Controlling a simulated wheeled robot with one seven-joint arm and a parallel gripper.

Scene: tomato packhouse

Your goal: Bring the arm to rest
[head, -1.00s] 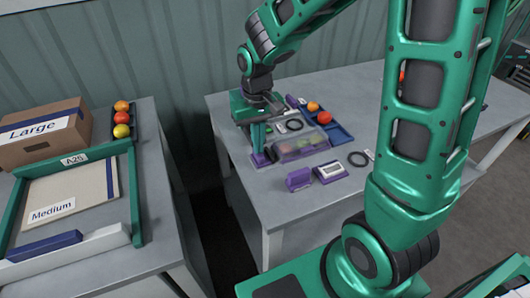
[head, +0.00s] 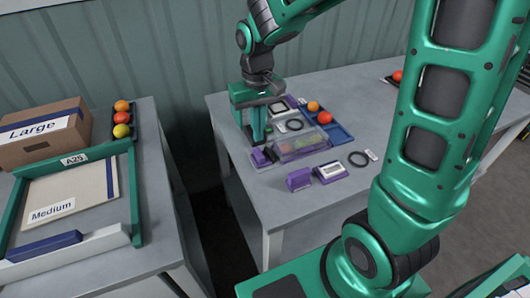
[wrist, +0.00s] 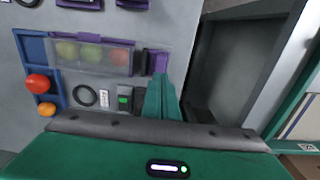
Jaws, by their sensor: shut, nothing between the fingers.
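My gripper (head: 259,134) hangs from the green arm at the left end of the right-hand table (head: 275,199), pointing down. Its green fingers are together with nothing between them. In the wrist view the shut fingers (wrist: 161,98) are beside a clear box with several tomatoes (wrist: 92,54); that clear box (head: 302,147) also shows in the head view, just right of the fingers. A small purple block (head: 258,158) is close by the fingertips. I cannot tell whether the fingers touch it.
A blue tray (head: 341,134) with tomatoes, a black ring (head: 358,159) and purple-trimmed devices (head: 331,172) lie on the same table. A gap separates it from the left table, which holds a Large box (head: 40,141) and a green frame (head: 135,190) around a Medium panel.

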